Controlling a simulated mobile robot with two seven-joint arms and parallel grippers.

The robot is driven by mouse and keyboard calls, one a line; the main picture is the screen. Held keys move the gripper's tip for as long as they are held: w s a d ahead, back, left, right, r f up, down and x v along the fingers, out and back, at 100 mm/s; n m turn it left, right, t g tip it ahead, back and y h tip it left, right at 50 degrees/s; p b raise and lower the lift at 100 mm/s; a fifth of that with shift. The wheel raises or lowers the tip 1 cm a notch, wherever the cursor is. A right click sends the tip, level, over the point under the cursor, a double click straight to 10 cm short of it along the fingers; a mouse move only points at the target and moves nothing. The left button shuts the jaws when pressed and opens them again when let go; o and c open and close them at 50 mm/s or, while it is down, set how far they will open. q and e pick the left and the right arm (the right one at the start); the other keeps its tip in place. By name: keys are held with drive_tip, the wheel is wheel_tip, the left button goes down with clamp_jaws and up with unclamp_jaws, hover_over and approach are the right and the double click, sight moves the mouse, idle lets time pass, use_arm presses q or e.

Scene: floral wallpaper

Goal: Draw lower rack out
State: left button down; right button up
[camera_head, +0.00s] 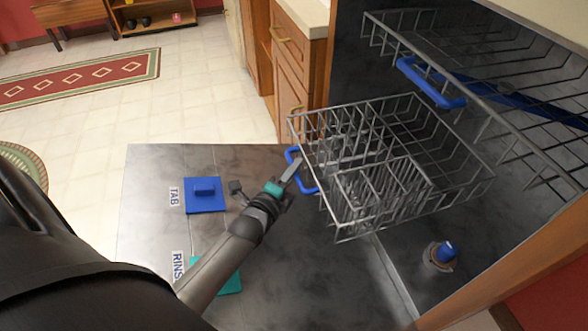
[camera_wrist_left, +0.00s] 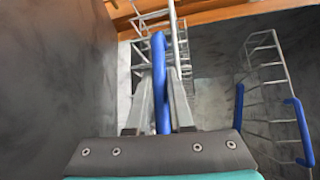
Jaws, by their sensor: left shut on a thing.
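The lower rack (camera_head: 392,158) is a grey wire basket with a cutlery section near its front. It stands partly out over the open dishwasher door (camera_head: 300,265). Its blue handle (camera_head: 309,186) is on the front, facing my left arm. My left gripper (camera_head: 293,170) is shut on this handle. In the left wrist view, the handle (camera_wrist_left: 158,65) runs between the two fingers (camera_wrist_left: 161,105). The rack's wires show behind it. Part of the handle is hidden by the fingers in the head view. My right gripper does not show.
The upper rack (camera_head: 500,75) with its own blue handle (camera_head: 430,82) hangs above. A blue TAB lid (camera_head: 205,195) and a teal RINSE lid (camera_head: 230,283) lie on the door. Wooden drawers (camera_head: 300,75) stand beside the dishwasher. Open tiled floor (camera_head: 190,110) lies to the left.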

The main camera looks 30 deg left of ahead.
use_arm(q)
drive_tip(key=shift+s+a, duration=0.1)
drive_tip(key=shift+s, duration=0.05)
drive_tip(key=s+a+p, duration=0.1)
drive_tip(key=s+a, duration=0.2)
drive_tip(key=s+a+p, duration=0.1)
drive_tip(key=s+a, duration=0.2)
drive_tip(key=s, duration=0.1)
drive_tip(key=s+a+p, duration=0.1)
drive_tip(key=s+a, duration=0.2)
drive_tip(key=shift+s+f+p, duration=0.1)
drive_tip(key=shift+s+p, duration=0.25)
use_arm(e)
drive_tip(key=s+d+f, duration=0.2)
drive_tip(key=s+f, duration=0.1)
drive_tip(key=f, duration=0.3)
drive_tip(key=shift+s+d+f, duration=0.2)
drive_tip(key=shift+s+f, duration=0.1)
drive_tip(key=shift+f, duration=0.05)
use_arm(q)
drive_tip(key=c, duration=1.1)
unclamp_jaws()
drive_tip(key=shift+w, duration=0.1)
